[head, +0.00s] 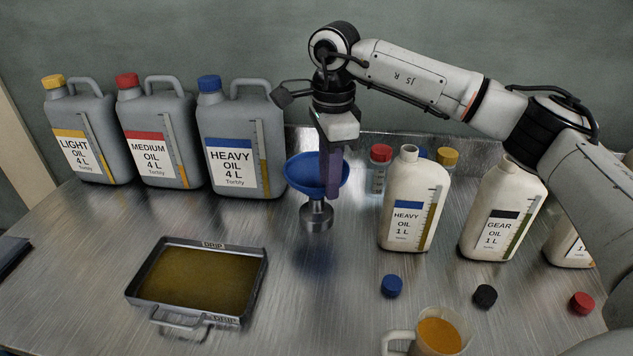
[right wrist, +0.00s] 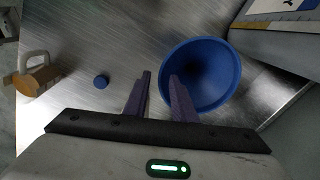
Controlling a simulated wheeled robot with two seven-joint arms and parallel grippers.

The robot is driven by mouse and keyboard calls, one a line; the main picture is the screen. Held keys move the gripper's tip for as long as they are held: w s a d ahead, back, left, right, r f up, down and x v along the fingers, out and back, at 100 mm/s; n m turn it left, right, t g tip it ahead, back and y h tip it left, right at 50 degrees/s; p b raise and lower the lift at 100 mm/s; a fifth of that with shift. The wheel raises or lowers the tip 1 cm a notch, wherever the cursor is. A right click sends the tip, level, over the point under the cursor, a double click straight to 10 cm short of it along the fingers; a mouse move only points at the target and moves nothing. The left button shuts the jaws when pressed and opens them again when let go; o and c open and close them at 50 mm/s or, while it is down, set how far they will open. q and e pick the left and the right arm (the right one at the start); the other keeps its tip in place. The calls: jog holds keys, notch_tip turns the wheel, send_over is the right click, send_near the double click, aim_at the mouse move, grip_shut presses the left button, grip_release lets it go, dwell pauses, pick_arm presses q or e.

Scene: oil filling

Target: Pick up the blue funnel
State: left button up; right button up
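My right gripper (head: 331,185) points down over the funnel's right side. In the right wrist view, the two purple fingers (right wrist: 160,76) are apart. The near-side rim of the funnel (right wrist: 208,72) runs between them, with one finger over the bowl and the other outside it. Whether either finger touches the rim cannot be told. My left gripper is not in view.
Large grey jugs, including the heavy oil jug (head: 240,140), stand at the back left. White bottles, including the heavy oil bottle (head: 410,205), stand right of the funnel. A drip tray (head: 255,290), loose caps such as the blue cap (head: 391,286), and a mug (head: 440,330) are in front.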

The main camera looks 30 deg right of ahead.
grip_shut()
